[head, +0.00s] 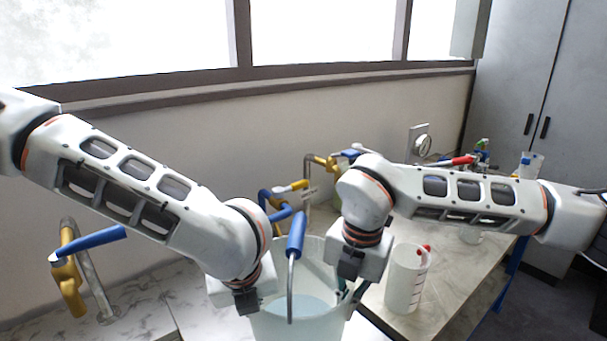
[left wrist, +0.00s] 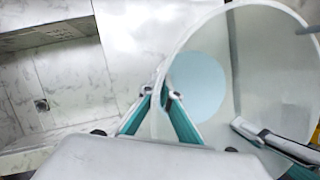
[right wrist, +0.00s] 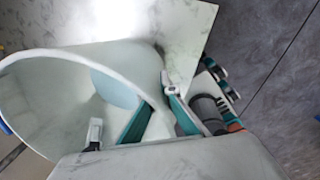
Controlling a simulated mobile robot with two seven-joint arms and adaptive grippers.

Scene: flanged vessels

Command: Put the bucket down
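A large pale white bucket (head: 262,326) with light-blue liquid (head: 308,304) inside is at the bottom centre of the head view. It is in the left wrist view (left wrist: 262,60) and the right wrist view (right wrist: 50,85) too. My left gripper (left wrist: 160,93) has one finger on each side of the bucket's rim and is shut on it. My right gripper (right wrist: 160,90) is shut on the opposite side of the rim, with one finger inside. The bucket's base is hidden in the head view, so I cannot tell whether it touches a surface.
A marbled counter (head: 440,285) runs to the right, with a white jug (head: 404,280) close beside my right arm. A brass tap (head: 70,270) with a blue lever stands at the left. A sink-like recess (left wrist: 60,85) lies left.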

